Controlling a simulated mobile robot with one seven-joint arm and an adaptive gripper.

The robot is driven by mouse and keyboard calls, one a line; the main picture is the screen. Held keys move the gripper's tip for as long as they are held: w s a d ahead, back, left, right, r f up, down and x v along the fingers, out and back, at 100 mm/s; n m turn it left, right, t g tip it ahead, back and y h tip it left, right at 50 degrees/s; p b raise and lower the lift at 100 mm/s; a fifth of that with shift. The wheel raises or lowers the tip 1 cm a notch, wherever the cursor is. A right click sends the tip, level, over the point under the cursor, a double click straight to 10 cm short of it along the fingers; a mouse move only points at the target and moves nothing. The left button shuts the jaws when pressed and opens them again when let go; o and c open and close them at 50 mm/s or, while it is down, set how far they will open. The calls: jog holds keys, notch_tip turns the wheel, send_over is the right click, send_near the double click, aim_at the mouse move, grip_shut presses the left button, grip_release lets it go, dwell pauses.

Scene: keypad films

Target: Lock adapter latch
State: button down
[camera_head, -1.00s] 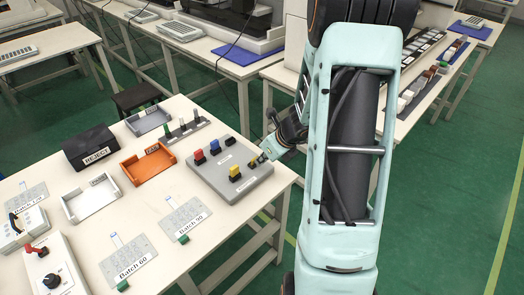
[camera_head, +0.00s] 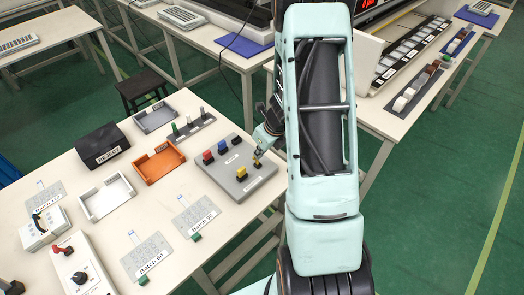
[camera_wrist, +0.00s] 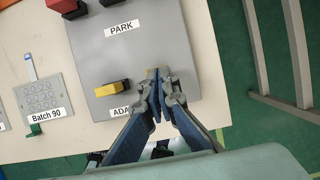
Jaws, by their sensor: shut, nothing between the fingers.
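A grey panel (camera_head: 215,172) lies on the near table. It also fills much of the wrist view (camera_wrist: 150,45), with a PARK label (camera_wrist: 122,28) and a label reading "ADA" (camera_wrist: 120,111), the rest hidden behind my gripper. A yellow block on a black base (camera_wrist: 112,88) sits just left of my gripper; it shows in the head view too (camera_head: 241,172). My gripper (camera_wrist: 158,98) is shut and empty over the panel's lower right part.
A red block (camera_head: 208,156) and a blue block (camera_head: 222,147) stand on the panel. An orange tray (camera_head: 160,164), a white tray (camera_head: 106,198) and the black REJECT box (camera_head: 101,146) stand to the left. Green floor lies beyond the table's right edge.

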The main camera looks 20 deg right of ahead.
jog(key=shift+w+a, duration=0.2)
jog(key=shift+w, duration=0.35)
jog(key=shift+r, duration=0.1)
jog(key=shift+r+p, duration=0.75)
jog(key=shift+p, duration=0.2)
